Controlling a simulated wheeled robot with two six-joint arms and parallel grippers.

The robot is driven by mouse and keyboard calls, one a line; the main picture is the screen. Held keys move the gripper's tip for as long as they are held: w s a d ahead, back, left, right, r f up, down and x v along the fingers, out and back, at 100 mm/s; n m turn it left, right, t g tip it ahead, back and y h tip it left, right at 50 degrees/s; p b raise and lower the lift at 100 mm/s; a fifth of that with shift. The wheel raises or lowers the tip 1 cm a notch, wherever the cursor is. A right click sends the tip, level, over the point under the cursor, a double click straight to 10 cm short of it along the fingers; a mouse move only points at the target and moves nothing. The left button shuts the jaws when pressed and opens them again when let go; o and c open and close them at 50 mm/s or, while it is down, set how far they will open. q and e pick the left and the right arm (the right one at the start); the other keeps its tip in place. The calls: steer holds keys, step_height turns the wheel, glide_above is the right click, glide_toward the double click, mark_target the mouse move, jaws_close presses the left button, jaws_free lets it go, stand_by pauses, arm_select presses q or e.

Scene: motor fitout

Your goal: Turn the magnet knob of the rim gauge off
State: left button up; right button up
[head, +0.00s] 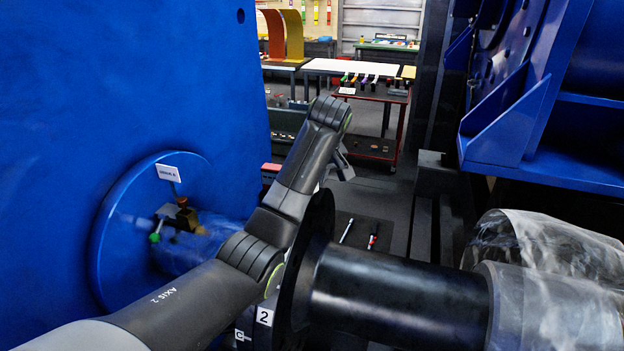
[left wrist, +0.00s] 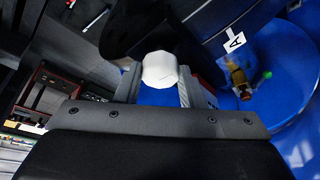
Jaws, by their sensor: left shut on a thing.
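My left gripper (left wrist: 158,88) is shut on a pale, many-sided, knob-like piece (left wrist: 160,68) in the left wrist view. I cannot tell for sure whether this is the magnet knob of the rim gauge. In the head view the left gripper (head: 343,166) is partly hidden behind its own arm, and the held piece does not show. A small brass-coloured gauge-like assembly (head: 183,216) with a green tip (head: 154,237) sits at the blue round flange, under a white label (head: 168,172). The assembly also shows in the left wrist view (left wrist: 239,82). My right gripper is not in view.
A black coupling with a wide flange (head: 318,225) and thick shaft (head: 400,295) stands close beside my left arm. A blue housing (head: 110,85) fills the left. Clear wrapping (head: 545,260) covers the right shaft end. Two tools (head: 373,236) lie on the floor beyond. A red cart (head: 385,98) stands further back.

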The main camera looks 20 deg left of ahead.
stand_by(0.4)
arm_select(q)
steer(key=o, duration=1)
steer(key=shift+a, duration=0.1)
steer(key=shift+r, duration=0.1)
